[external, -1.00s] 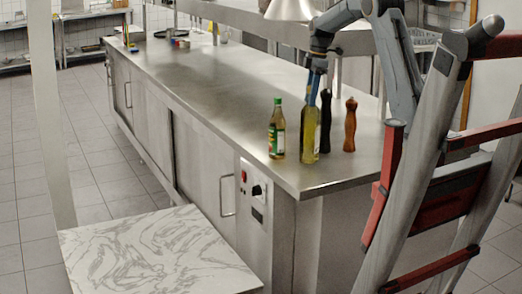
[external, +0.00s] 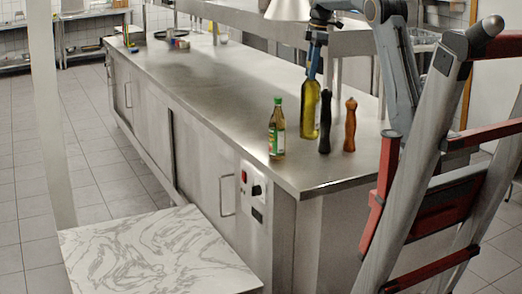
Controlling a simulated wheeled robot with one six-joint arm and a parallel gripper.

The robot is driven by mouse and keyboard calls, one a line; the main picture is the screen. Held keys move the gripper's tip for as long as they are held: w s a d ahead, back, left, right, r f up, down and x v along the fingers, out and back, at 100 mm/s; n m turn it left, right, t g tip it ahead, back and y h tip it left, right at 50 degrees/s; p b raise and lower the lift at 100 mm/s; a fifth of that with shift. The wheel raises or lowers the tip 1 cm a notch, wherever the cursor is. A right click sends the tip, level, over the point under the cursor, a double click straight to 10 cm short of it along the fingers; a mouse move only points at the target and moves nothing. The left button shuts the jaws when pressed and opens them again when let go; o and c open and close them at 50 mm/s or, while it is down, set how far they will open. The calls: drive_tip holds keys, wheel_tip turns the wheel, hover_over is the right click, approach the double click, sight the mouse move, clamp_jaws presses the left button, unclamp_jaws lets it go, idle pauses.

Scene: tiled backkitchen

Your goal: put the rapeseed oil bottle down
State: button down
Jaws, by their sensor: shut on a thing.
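A tall bottle of yellow oil (external: 310,112), which I take to be the rapeseed oil bottle, is upright in my gripper (external: 313,72). My gripper comes from above and is shut around the bottle's neck, hiding its top. The bottle is over the steel counter (external: 225,95), behind and left of the dark pepper mill. I cannot tell for sure whether its base touches the counter or hangs a little above it.
A smaller bottle with a green cap (external: 277,130) stands in front, left of the dark mill (external: 325,125) and the brown mill (external: 350,127). A ladder (external: 425,170) stands at right; a marble-topped table (external: 155,250) is in front.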

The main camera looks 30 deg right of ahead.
drive_tip(key=w+a+f+m+b, duration=0.1)
drive_tip(key=a+f, duration=0.4)
drive_tip(key=a, duration=0.6)
drive_tip(key=w+a+f+m+b, duration=0.15)
drive_tip(key=a+f, duration=0.35)
drive_tip(key=a, duration=0.6)
drive_tip(key=w+a+f+m, duration=0.15)
drive_tip(key=a+f, duration=0.35)
drive_tip(key=a, duration=0.6)
drive_tip(key=s+a+f+m+b, duration=0.1)
drive_tip(key=s+a+f, duration=0.3)
drive_tip(key=a, duration=0.5)
drive_tip(key=s+a+f+b, duration=0.1)
drive_tip(key=s+a+f, duration=0.1)
drive_tip(key=a+f, duration=0.55)
drive_tip(key=s+a+f+m+b, duration=0.1)
drive_tip(key=s+a+f, duration=0.3)
drive_tip(key=a, duration=0.7)
wheel_tip(320, 180, down, 10)
drive_tip(key=p, duration=0.3)
drive_tip(key=shift+a+r+t+h, duration=0.2)
drive_tip(key=shift+a+t+h, duration=0.1)
drive_tip(key=shift+t, duration=0.1)
drive_tip(key=shift+f, duration=0.1)
drive_tip(key=c, duration=1.4)
unclamp_jaws()
drive_tip(key=shift+d+f, duration=0.1)
drive_tip(key=shift+c, duration=0.2)
